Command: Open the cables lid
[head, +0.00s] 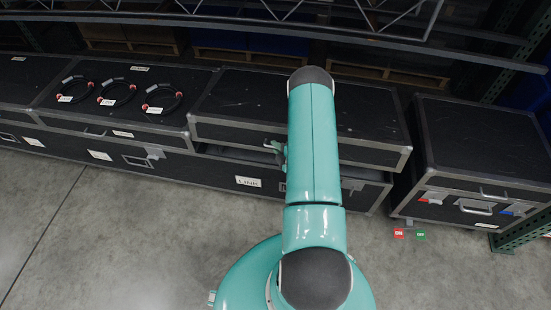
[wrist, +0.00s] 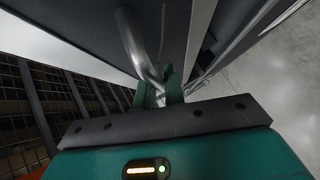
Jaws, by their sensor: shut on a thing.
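The middle black case has a lid (head: 245,98) with metal edging. A dark gap shows between the lid's front edge and the case body (head: 218,172), so the lid looks slightly raised. A white label (head: 248,182) on the front is too small to read surely. My gripper (wrist: 160,92) is shut on a curved metal handle (wrist: 138,45) in the wrist view, beside a dark panel. In the head view my arm covers the lid's middle and most of the gripper; only a bit of it (head: 277,148) shows at the lid's front edge.
The left case (head: 60,120) carries several coiled black cables (head: 117,93) with red ends. A separate case (head: 480,150) with red and blue latches stands at right. Rack beams (head: 250,25) cross above and behind. Bare concrete floor (head: 130,220) lies in front.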

